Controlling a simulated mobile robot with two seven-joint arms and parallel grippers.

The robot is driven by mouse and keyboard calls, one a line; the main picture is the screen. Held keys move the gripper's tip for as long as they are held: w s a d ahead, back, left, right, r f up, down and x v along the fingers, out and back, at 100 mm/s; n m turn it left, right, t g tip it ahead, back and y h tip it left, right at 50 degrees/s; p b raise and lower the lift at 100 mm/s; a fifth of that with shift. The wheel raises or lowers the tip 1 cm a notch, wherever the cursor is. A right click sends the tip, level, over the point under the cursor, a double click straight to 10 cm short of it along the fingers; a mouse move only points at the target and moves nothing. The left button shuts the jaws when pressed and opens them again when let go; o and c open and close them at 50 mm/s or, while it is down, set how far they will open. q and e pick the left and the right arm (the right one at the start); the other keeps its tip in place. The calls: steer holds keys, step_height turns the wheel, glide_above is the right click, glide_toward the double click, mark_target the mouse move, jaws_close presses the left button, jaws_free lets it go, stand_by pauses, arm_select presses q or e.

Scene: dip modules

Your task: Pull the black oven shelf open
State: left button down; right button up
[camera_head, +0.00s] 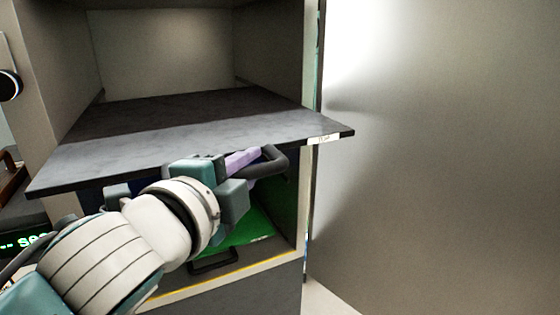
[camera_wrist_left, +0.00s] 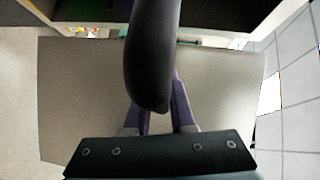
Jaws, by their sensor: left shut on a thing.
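The black oven shelf (camera_head: 190,130) is a flat dark slab in the head view. It sticks out past the front of the cabinet, with a small white label near its right front corner. A black bar handle (camera_head: 274,164) shows under its front edge. My left gripper (camera_head: 246,160) has purple fingers and is shut on this handle. In the left wrist view the thick black handle (camera_wrist_left: 150,55) runs between the purple fingers of my left gripper (camera_wrist_left: 158,95) and hides part of them. My right gripper is in neither view.
An empty grey compartment (camera_head: 165,50) lies above the shelf. Below it is a green surface (camera_head: 248,230) with another dark handle (camera_head: 214,263) at the front. A large grey panel (camera_head: 440,190) stands close on the right. A green lit display (camera_head: 25,241) is at left.

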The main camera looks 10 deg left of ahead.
arm_select(q)
steer(key=c, duration=0.8)
jaws_free()
steer(key=shift+o, duration=0.2)
steer(key=shift+s, duration=0.15)
steer(key=v, duration=0.9)
steer(key=shift+s, duration=0.35)
